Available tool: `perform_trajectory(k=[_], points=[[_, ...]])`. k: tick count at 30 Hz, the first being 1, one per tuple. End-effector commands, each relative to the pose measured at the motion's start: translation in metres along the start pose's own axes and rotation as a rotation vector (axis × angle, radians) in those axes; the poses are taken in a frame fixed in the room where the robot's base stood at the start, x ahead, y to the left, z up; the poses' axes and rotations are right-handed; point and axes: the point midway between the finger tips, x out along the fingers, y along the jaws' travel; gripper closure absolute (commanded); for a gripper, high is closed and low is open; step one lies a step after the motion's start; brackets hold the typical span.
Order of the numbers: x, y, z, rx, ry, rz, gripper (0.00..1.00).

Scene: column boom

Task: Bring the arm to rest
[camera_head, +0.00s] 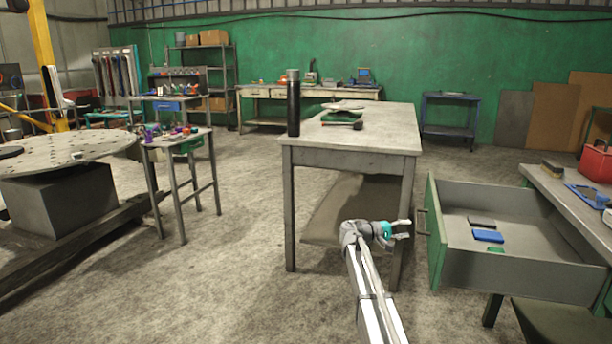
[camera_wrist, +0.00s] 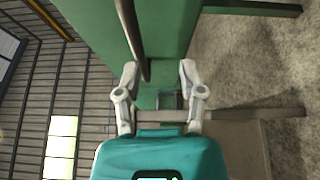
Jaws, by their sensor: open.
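My arm (camera_head: 370,295) reaches forward from the bottom of the head view, low in front of the grey table. My gripper (camera_head: 406,228) is at its end, just left of the handle of the open drawer (camera_head: 433,245). In the wrist view my gripper (camera_wrist: 158,72) has its two pale fingers spread, with nothing held between them. A green surface with a dark bar (camera_wrist: 140,45) on it, apparently the drawer front and handle, lies close by the left finger. I cannot tell whether the finger touches it.
The drawer holds a blue box (camera_head: 488,236), a dark box (camera_head: 481,222) and a small green item. A grey table (camera_head: 385,145) with a black cylinder (camera_head: 293,103) stands behind my gripper. A workbench (camera_head: 570,200) is at right. Open floor (camera_head: 250,270) lies to the left.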

Motion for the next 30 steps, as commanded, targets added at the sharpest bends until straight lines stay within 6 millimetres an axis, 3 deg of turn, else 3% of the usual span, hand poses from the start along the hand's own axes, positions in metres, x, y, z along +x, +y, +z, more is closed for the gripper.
perform_trajectory(k=[14, 21, 30], points=[[-0.039, -0.097, 0.129, 0.072, -0.026, -0.544, 0.49], [-0.08, -0.14, 0.194, 0.102, -0.045, -0.846, 0.49], [-0.145, -0.176, 0.269, 0.13, -0.065, -1.213, 0.49]])
